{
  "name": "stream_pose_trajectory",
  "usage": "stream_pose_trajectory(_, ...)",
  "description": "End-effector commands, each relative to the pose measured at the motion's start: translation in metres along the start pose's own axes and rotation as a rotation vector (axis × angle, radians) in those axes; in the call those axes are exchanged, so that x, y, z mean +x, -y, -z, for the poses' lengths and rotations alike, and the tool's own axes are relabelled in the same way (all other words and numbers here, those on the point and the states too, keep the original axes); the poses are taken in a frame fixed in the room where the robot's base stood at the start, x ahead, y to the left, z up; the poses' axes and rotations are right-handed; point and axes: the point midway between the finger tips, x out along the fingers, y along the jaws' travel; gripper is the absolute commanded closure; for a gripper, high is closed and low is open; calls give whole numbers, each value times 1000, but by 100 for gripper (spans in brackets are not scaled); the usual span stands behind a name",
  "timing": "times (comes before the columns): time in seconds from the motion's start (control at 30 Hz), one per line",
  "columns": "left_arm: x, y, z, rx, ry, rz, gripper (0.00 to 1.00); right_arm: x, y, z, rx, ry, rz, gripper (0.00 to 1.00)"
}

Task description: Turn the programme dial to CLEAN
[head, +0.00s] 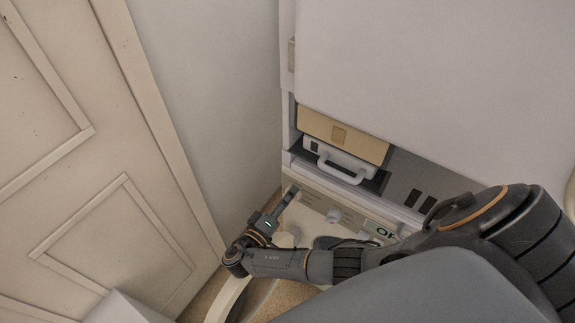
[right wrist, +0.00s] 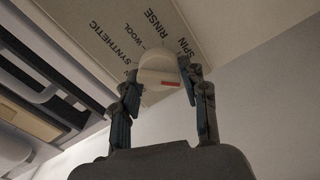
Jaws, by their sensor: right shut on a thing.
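The programme dial (right wrist: 157,68) is a white round knob with a red mark on its near face, seen in the right wrist view. It sits on a beige panel (right wrist: 118,22) printed with SYNTHETIC, WOOL, RINSE and SPIN; I cannot read CLEAN anywhere. My right gripper (right wrist: 160,82) has a finger on each side of the dial and is shut on it. In the head view my right gripper (head: 288,196) reaches the left end of the panel, and the dial there is mostly hidden by the fingers. My left gripper is not in view.
Another pale knob (head: 333,215) and a small display (head: 385,232) are further right on the panel. Above are a white case with a handle (head: 345,165) and a tan box (head: 340,135). A wall and a panelled door (head: 90,170) are close on the left.

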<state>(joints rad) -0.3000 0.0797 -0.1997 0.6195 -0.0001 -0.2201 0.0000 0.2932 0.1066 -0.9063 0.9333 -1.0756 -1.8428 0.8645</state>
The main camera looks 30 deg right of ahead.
Motion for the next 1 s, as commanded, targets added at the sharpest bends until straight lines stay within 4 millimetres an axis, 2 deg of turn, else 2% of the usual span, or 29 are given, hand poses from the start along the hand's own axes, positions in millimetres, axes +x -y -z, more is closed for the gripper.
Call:
stream_pose_trajectory(0.5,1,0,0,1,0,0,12,2,-2,1,21,0,-5,88)
stream_pose_trajectory(0.53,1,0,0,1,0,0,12,2,-2,1,21,0,-5,50)
stream_pose_trajectory(0.6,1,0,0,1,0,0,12,2,-1,1,21,0,-4,36)
stream_pose_trajectory(0.63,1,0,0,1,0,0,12,2,-1,1,20,0,-4,33)
stream_pose_trajectory(1.0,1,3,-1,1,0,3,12,-4,0,0,18,0,0,33)
